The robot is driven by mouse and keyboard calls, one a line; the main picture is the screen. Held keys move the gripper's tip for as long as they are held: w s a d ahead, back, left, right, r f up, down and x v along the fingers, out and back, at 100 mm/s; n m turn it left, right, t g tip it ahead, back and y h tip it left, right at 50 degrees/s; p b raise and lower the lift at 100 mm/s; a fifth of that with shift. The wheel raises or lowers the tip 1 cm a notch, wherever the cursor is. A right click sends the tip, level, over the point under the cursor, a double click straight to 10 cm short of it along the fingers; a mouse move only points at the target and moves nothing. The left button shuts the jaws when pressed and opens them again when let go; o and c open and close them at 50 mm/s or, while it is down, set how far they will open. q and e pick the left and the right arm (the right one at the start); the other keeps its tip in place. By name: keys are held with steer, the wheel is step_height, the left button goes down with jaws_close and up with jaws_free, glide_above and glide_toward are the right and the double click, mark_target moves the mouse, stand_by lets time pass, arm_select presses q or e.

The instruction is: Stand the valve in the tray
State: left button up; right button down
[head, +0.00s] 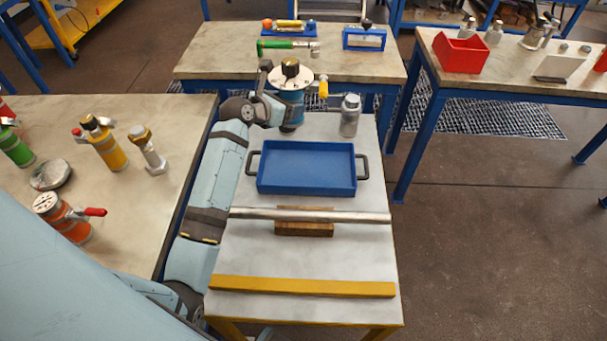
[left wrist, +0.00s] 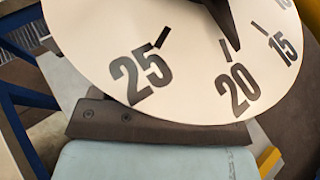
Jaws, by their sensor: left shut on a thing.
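The blue valve (head: 289,107) has a dark top part and a small yellow-ended lever at its right. It looks upright, behind the far left part of the tray. My left gripper (head: 272,103) is shut on it from the left. I cannot tell whether its dark base touches the table. In the left wrist view a white dial (left wrist: 190,75) with dark numbers and a pointer fills the top, close to the camera. The blue tray (head: 306,168) is empty, with a dark handle at each end. My right gripper is not in view.
A grey bottle (head: 350,116) stands behind the tray's right end. A metal rod (head: 352,217) lies across a wooden block (head: 303,229) in front of the tray. A yellow bar (head: 302,287) lies near the front edge. Several vessels stand on the left table (head: 131,201).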

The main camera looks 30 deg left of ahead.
arm_select(q)
steer(key=f+b, duration=0.1)
steer(key=f, duration=0.5)
steer(key=f+b, duration=0.1)
steer(key=f, duration=0.6)
steer(key=f+b, duration=0.1)
steer(key=f, duration=0.5)
steer(key=shift+w+a+f+b, duration=0.2)
steer(key=shift+a+f+b, duration=0.05)
steer(key=shift+b, duration=0.05)
steer(key=shift+f, duration=0.15)
steer(key=shift+f, duration=0.1)
steer(key=o, duration=1.4)
